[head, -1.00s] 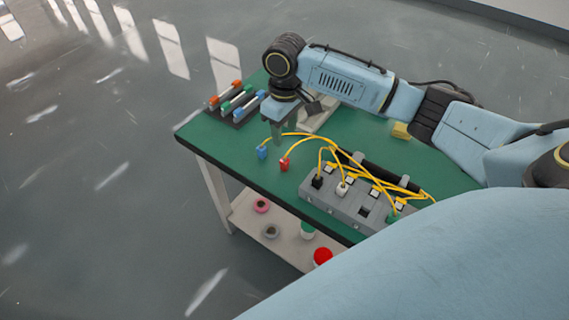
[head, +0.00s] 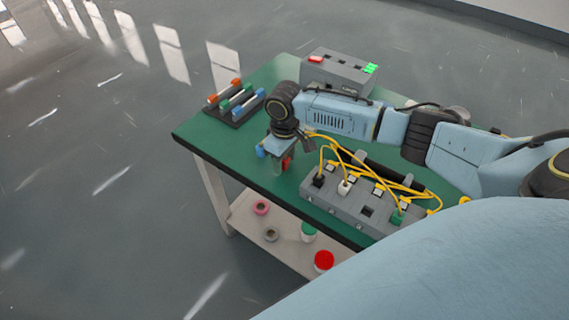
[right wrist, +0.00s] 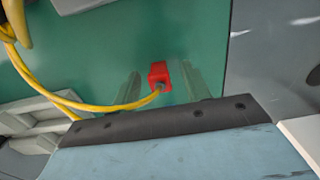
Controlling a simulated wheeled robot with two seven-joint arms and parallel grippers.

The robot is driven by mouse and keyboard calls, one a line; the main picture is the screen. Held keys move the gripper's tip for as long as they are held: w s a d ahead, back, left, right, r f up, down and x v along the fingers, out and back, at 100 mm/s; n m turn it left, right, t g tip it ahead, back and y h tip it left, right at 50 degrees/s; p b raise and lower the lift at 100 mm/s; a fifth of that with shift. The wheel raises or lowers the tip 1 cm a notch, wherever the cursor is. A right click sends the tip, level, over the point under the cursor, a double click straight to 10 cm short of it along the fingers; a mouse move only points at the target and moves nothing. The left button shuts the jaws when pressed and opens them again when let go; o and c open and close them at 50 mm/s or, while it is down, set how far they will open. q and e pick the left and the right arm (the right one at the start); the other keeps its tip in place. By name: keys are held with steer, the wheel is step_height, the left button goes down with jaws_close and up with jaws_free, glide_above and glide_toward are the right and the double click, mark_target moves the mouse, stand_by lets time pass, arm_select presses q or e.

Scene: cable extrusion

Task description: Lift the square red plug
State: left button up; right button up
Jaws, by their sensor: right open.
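The square red plug (head: 287,162) is on the green table top, at the end of a yellow cable. In the head view my right gripper (head: 277,166) partly hides it. In the right wrist view the red plug (right wrist: 159,75) shows between the two open fingers of my right gripper (right wrist: 161,72), with a gap on each side. The cable runs from it to the left. My left gripper is not in view.
A grey socket block (head: 335,200) with several plugs and tangled yellow cables stands right of the gripper. A rack of coloured pieces (head: 236,103) and a grey box (head: 338,72) with red and green parts stand farther back. The table's front edge (head: 225,175) is close.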

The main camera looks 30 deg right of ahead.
jaws_close()
steer(key=shift+r, duration=0.15)
